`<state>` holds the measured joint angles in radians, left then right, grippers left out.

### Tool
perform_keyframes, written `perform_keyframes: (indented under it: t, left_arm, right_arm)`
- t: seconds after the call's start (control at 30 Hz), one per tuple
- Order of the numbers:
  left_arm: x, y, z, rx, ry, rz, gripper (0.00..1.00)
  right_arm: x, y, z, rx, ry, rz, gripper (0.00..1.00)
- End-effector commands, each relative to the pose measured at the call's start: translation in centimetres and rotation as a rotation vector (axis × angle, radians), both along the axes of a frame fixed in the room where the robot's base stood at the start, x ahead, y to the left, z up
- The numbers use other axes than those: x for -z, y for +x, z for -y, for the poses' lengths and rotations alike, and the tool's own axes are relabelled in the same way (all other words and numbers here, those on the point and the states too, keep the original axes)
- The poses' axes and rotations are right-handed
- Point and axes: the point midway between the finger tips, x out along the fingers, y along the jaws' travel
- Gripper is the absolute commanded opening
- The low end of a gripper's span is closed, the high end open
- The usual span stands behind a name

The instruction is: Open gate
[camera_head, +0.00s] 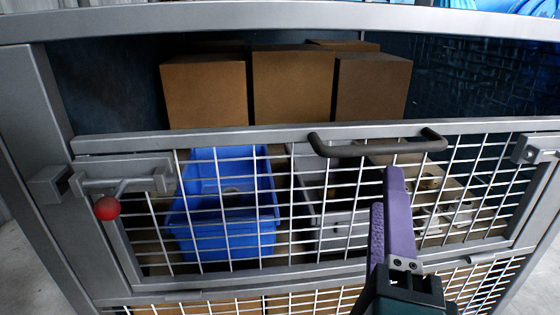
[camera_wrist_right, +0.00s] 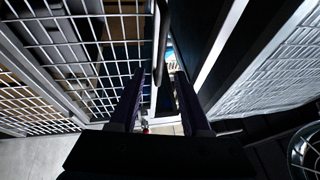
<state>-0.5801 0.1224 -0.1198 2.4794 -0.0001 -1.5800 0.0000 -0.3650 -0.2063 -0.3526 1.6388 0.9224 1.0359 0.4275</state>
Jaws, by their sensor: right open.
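The gate (camera_head: 215,278) is a grey framed wire-mesh panel and appears closed across the cage front. A dark bar handle (camera_head: 378,147) is fixed on its top rail. A bolt latch (camera_head: 125,182) with a red knob (camera_head: 107,208) sits at its left end; I cannot tell whether the bolt sits in the post bracket (camera_head: 50,185). My right gripper (camera_head: 386,190), with purple fingers, is open in front of the mesh just below the handle. In the wrist view the dark handle (camera_wrist_right: 162,40) shows between and beyond the open fingertips (camera_wrist_right: 159,75). My left gripper is out of view.
Behind the mesh stand a blue bin (camera_head: 222,205) and a grey tray with metal parts. Several brown boxes (camera_head: 292,85) stand further back. A metal bracket (camera_head: 530,150) is at the gate's right end. Mesh and frame bars border the gripper closely.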

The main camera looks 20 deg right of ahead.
Motion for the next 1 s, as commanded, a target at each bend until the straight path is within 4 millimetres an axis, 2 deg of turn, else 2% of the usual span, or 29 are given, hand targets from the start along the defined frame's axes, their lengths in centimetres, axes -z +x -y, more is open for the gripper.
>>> perform_keyframes:
  t: [0.17,0.4,0.53,0.7,0.93,1.0]
  left_arm:
    - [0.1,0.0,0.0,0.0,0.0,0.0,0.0]
    - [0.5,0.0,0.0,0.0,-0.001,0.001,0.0]
    - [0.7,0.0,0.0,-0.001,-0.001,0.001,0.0]
    - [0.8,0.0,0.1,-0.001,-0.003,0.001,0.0]
    - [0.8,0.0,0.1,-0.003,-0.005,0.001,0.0]
    - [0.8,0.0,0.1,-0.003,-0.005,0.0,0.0]
  right_arm:
    - [-0.5,1.6,1.3,0.005,0.0,0.005,0.47]
    - [-1.3,5.4,4.0,0.004,-0.003,0.006,0.47]
    - [-1.6,6.8,5.1,0.002,-0.002,0.003,0.47]
    - [-1.8,7.7,5.7,0.002,-0.001,0.002,0.47]
    - [-1.8,7.7,5.8,0.001,-0.001,0.0,0.47]
    - [-1.8,7.7,5.8,0.001,-0.001,0.0,0.42]
